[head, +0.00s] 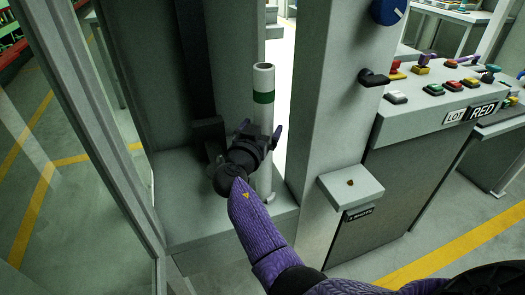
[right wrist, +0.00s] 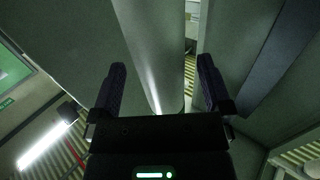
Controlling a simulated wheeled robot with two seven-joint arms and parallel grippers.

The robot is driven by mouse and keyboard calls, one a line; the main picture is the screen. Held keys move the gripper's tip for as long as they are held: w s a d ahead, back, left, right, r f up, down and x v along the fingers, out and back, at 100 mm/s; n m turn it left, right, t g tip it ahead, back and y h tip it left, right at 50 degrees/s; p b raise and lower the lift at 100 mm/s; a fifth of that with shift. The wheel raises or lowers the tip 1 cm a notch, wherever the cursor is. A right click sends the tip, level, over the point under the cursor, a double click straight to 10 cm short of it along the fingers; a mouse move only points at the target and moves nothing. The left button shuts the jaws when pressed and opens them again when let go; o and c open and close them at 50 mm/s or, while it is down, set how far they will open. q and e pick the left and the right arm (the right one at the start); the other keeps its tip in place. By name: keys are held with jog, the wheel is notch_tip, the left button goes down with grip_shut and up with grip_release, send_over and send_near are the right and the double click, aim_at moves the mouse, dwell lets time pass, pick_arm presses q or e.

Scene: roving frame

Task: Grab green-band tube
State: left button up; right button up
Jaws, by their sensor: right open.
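The green-band tube (head: 263,80) is a tall white upright cylinder with an open top and one green band. It stands on a grey ledge (head: 190,225) inside a grey cabinet frame. My right gripper (head: 261,131) is open at the tube below the green band, with one finger on either side of it. The gripper and wrist hide part of the tube's lower length. In the right wrist view, a pale cylinder (right wrist: 155,45), seemingly the tube, runs between the spread fingers; contact cannot be told. My left gripper is not in view.
A grey post (head: 325,110) with a blue knob (head: 389,10) and a black handle (head: 374,78) stands just right of the tube. A small grey box (head: 350,184) juts out below. A button panel (head: 440,90) is further right. A metal frame (head: 85,110) borders the left.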

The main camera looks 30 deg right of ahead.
jog(key=shift+x, duration=1.05)
jog(key=shift+f, duration=0.1)
grip_shut()
